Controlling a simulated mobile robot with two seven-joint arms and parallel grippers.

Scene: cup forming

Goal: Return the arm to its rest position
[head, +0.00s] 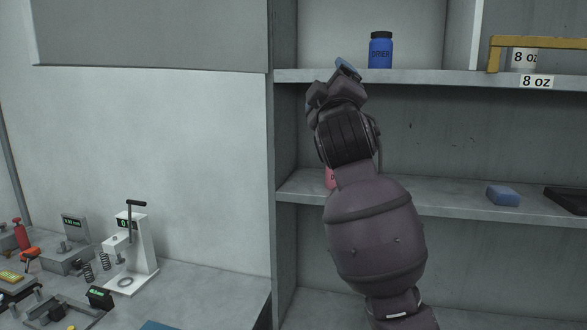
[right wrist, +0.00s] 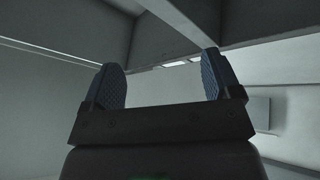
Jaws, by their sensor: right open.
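My right arm rises from the bottom of the head view in front of the shelf unit. Its gripper (head: 346,70) is up at the height of the upper shelf, left of a blue bottle (head: 380,50). In the right wrist view my right gripper (right wrist: 168,82) is open, with two blue-grey ribbed pads wide apart and nothing between them. Beyond the pads are only grey walls and a beam-like edge. My left gripper is not in view.
The upper shelf (head: 440,77) holds a white 8 oz container (head: 523,59) behind a yellow bar (head: 535,42). The middle shelf (head: 450,202) holds a blue block (head: 503,196), a dark tray (head: 572,199) and a partly hidden red item (head: 330,177). A white press (head: 137,245) stands on the left bench.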

